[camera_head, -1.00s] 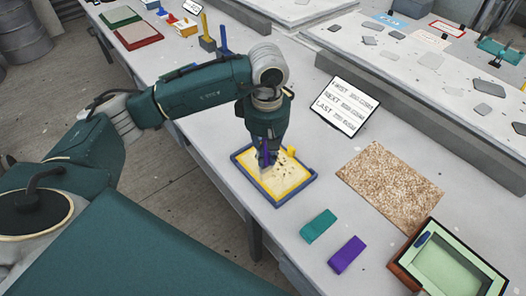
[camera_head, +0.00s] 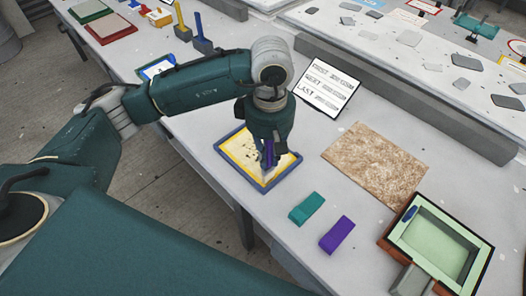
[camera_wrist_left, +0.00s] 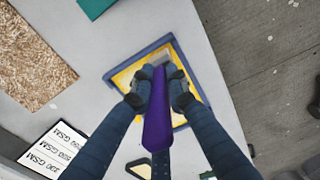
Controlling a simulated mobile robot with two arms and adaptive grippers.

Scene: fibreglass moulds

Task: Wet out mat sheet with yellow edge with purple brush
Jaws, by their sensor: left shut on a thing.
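The mat sheet is pale with a yellow edge (camera_head: 232,152) and dark specks. It lies flat in a blue-rimmed tray (camera_head: 222,154) on the bench; the sheet (camera_wrist_left: 124,76) also shows in the left wrist view. My left gripper (camera_head: 267,157) is over the sheet's right part, pointing down. It is shut on the purple brush (camera_head: 268,150), whose purple handle (camera_wrist_left: 158,132) runs between the fingers in the left wrist view. The pale brush head (camera_wrist_left: 158,60) is over the sheet; I cannot tell whether it touches. The gripper and brush hide part of the sheet. My right gripper is not in view.
A teal block (camera_head: 307,208) and a purple block (camera_head: 337,235) lie right of the tray. A brown fibrous mat (camera_head: 375,165), a label board (camera_head: 325,88) and a green mould (camera_head: 437,245) are farther along. Other trays (camera_head: 107,27) and upright brushes (camera_head: 200,35) stand at upper left.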

